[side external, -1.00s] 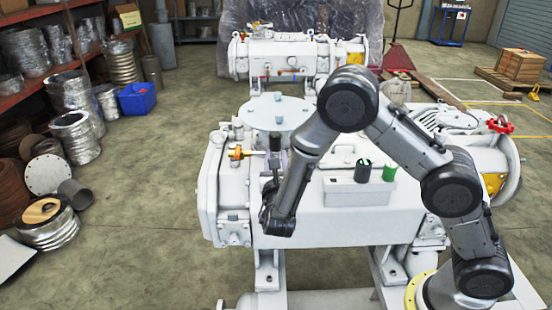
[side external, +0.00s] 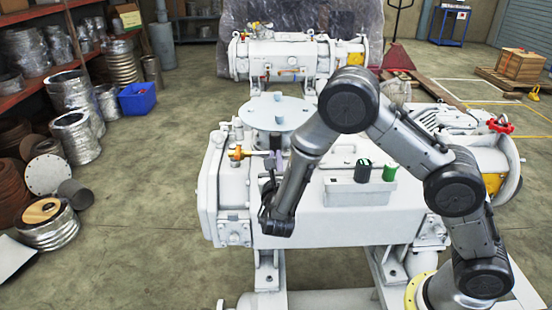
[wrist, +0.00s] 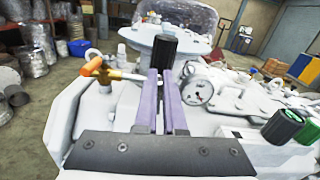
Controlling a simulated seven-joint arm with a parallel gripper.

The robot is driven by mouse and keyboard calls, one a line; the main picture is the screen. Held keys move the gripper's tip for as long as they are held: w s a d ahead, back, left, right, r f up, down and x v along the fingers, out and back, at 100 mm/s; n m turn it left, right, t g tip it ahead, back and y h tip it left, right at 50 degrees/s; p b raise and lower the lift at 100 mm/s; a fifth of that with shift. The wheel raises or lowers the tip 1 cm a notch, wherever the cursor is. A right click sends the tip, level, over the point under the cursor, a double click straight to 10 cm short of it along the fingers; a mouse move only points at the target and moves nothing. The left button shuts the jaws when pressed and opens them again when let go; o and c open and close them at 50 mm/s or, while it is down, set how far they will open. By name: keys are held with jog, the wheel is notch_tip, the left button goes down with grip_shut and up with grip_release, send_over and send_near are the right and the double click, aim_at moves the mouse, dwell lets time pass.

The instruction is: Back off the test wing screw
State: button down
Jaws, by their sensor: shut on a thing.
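A brass test fitting with an orange handle (side external: 237,153) stands on the left top end of the white machine (side external: 345,215). In the wrist view the orange handle (wrist: 92,64) is left of my fingers, and the brass body runs right, up to the left finger. My gripper (side external: 275,157) is just right of the fitting, its two purple-grey fingers (wrist: 163,80) nearly together.
A box with a dark knob (side external: 363,171) and a green knob (side external: 389,172) stands right of my gripper. A round flange plate (side external: 275,112) rises behind it. Another white machine (side external: 295,55) stands farther back.

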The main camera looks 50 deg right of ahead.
jog(key=c, duration=1)
grip_release()
jog(key=v, duration=1.4)
jog(key=shift+d, duration=0.1)
